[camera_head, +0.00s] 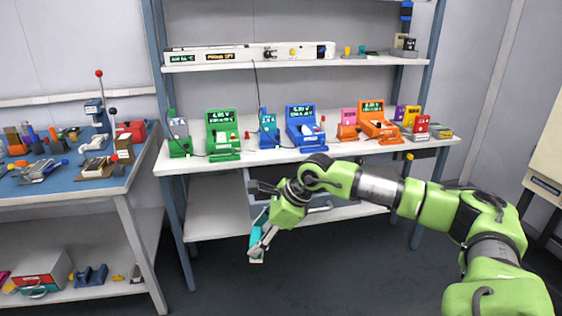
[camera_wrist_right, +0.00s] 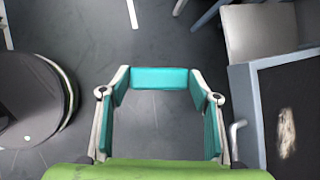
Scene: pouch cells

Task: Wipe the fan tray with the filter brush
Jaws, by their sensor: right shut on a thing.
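My right gripper (camera_head: 257,255) hangs in front of the shelving rack and points down. It is shut on a teal bar, which I take to be the filter brush (camera_wrist_right: 160,78), held across between the fingertips in the right wrist view. Its bristles cannot be made out. The fan tray (camera_wrist_right: 258,112) seems to be the grey-framed dark panel at the right of the wrist view. It bears a pale dusty patch (camera_wrist_right: 286,133) and has a light handle on its near side. The brush is apart from it. In the head view the tray is partly hidden behind my right arm. My left gripper is out of view.
A white bench (camera_head: 180,164) holds several coloured testers with green displays. A blue-topped table (camera_head: 85,185) with tools stands at the left. Dark floor (camera_head: 215,285) in front of the rack is clear. A rack post (camera_head: 183,230) stands left of the gripper.

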